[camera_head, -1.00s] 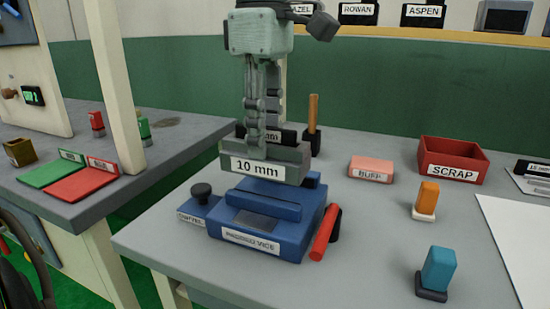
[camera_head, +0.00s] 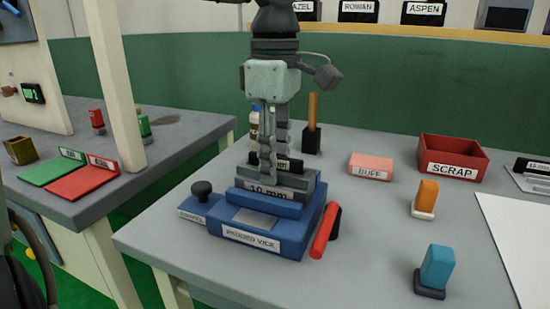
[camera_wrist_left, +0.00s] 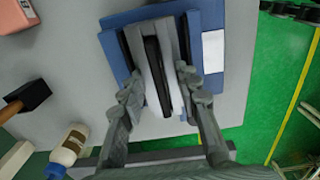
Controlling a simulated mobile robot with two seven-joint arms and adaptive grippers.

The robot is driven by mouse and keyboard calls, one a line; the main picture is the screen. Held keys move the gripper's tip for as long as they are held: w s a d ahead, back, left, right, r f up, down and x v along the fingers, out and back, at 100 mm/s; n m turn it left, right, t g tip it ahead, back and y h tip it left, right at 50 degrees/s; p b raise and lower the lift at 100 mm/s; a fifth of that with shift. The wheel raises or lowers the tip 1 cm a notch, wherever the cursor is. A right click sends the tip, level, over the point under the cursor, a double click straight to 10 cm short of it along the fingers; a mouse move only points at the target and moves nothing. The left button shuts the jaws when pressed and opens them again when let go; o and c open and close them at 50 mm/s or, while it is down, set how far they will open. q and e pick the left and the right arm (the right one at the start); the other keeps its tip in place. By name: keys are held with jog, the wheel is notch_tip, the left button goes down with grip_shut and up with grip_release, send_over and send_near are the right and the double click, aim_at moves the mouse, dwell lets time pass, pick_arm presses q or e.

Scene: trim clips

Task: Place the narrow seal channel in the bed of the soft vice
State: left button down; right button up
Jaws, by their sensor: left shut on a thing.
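The seal channel (camera_head: 302,184) is a grey grooved block with a white "10 mm" label. My left gripper (camera_head: 268,168) is shut on it, fingers pointing down. The blue soft vice (camera_head: 290,235) stands on the bench directly below. The channel is between the vice's raised jaws, and the front jaw covers the lower edge of its label. I cannot tell whether its underside touches the bed. In the left wrist view the channel (camera_wrist_left: 172,42) lies between the fingers (camera_wrist_left: 160,88), with blue vice parts (camera_wrist_left: 212,88) on both sides. My right gripper is not in view.
A red-handled tool (camera_head: 324,232) lies against the vice's right side, and a dark knob (camera_head: 201,190) stands at its left. A mallet (camera_head: 312,130) and a bottle (camera_wrist_left: 68,145) stand behind. A pink buff block (camera_head: 371,167) and red scrap bin (camera_head: 452,157) are further right.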

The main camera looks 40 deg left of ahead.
pick_arm(q)
jog(key=c, duration=1.3)
grip_release()
jog(key=shift+o, duration=1)
jog(key=shift+r, duration=0.3)
notch_tip(320, 180, up, 12)
jog(key=shift+f+p, duration=0.2)
jog(key=shift+p, duration=0.15)
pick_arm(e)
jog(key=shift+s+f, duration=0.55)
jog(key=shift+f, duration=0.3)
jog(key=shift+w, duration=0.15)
